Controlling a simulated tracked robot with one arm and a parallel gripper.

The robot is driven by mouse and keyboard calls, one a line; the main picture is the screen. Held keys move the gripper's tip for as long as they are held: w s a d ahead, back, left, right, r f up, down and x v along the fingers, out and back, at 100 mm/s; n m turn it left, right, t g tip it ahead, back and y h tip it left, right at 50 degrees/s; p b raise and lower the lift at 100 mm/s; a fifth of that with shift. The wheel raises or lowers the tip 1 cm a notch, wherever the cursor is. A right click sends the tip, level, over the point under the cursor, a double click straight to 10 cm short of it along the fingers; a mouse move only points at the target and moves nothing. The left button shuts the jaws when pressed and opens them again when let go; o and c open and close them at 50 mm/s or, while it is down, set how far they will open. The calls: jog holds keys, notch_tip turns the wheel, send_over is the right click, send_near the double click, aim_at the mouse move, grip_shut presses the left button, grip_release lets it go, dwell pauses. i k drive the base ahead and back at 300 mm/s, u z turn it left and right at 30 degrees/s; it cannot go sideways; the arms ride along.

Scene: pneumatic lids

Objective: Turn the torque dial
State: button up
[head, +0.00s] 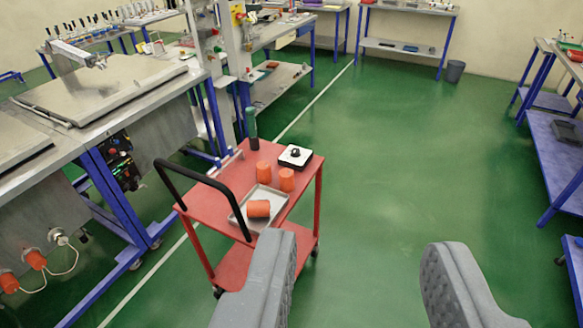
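A small white-topped box with a dark base and a black round knob (295,153), which looks like the torque dial, sits at the far right corner of a red cart (212,205). Its markings are too small to read. My gripper (362,255) is open, with its two grey padded fingers wide apart at the bottom of the view. Nothing is between the fingers but green floor. The gripper is apart from the dial, which lies ahead and to the left of the gap. The left finger overlaps the cart's near side in the picture.
The cart also carries orange cylinders (264,172), a metal tray (244,213) with one lying in it, and a dark green upright object (252,128). A black handle (200,180) rises at its left. Workbenches line the left and right. The green floor (390,150) is clear.

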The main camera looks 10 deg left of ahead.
aim_at(295, 152)
jog(key=z, duration=0.5)
jog(key=k, duration=0.15)
jog(key=u, duration=1.05)
jog(key=i, duration=2.05)
jog(key=z, duration=0.65)
